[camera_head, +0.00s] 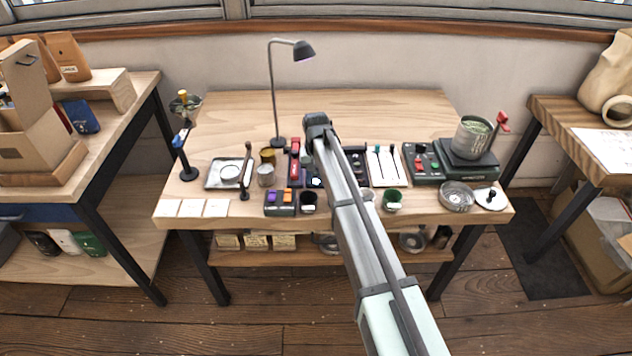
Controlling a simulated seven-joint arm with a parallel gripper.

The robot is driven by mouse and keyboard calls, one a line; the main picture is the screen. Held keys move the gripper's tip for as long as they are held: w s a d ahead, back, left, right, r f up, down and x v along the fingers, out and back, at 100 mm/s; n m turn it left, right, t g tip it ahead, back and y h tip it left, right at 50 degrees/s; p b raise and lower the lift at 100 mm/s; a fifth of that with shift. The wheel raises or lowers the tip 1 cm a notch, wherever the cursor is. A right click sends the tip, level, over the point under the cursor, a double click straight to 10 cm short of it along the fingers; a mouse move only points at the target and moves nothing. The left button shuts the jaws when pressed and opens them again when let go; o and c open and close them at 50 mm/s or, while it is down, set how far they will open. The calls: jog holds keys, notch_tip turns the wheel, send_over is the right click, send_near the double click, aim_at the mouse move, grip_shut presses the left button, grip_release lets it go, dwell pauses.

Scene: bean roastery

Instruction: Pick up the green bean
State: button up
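I cannot make out a single green bean in the head view. A metal canister (472,138) with greenish contents stands on a dark scale (468,160) at the table's right. A small green cup (392,200) stands near the front edge, right of my arm. My arm reaches up from the bottom right over the table. Its dark end, my gripper (318,124), is above the middle of the table, left of the canister. Its fingers are not clear, so I cannot tell whether it is open or holds anything. My arm hides part of the table's middle.
A glass holder on a stand (186,135) is at the left. A metal tray (222,174), a dark control box (423,163) and a round tin (456,197) crowd the front half. The back of the wooden table (370,105) is mostly clear.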

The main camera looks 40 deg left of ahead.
jog(key=shift+c, duration=0.2)
grip_shut()
dwell(0.4)
